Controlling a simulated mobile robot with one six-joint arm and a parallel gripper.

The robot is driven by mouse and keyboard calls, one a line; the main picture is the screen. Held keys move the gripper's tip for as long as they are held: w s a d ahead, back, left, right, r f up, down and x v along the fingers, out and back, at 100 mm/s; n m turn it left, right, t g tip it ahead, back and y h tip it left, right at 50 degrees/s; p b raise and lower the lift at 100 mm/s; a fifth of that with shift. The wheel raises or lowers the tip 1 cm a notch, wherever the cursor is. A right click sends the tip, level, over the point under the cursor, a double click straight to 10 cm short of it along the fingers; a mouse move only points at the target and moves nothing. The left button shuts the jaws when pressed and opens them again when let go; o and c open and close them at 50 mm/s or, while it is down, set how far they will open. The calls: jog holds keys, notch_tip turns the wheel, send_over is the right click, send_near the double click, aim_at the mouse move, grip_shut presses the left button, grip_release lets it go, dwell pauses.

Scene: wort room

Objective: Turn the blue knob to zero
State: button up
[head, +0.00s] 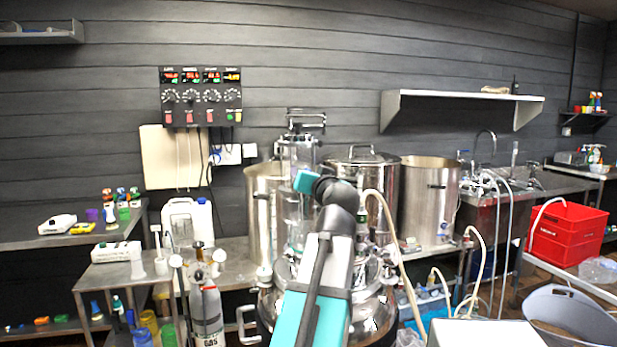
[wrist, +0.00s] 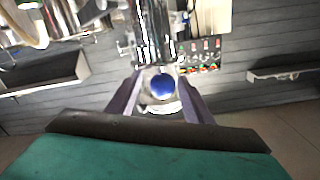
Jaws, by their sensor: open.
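In the wrist view the blue knob (wrist: 162,87) is a round blue cap over a pale, shiny round part. My gripper (wrist: 161,76) is open, with one dark finger on each side of the knob. Gaps show between the fingers and the blue cap, and I cannot tell how far the fingertips reach along it. No pointer or zero mark is readable. In the head view my teal and black arm reaches towards the steel and clear-walled vessel in the middle; I cannot make out the blue knob or my fingers there.
A control panel (head: 201,96) with dials hangs on the dark wall. Steel pots (head: 428,200) stand behind my arm on the right. Pale hoses (head: 387,235) hang close to the arm's right. A gas cylinder (head: 206,311) stands at lower left. A red crate (head: 567,238) is far right.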

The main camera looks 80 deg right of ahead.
jog(key=b+v, duration=0.3)
jog(key=v, duration=1)
jog(key=shift+a, duration=0.4)
jog(key=shift+s, duration=0.1)
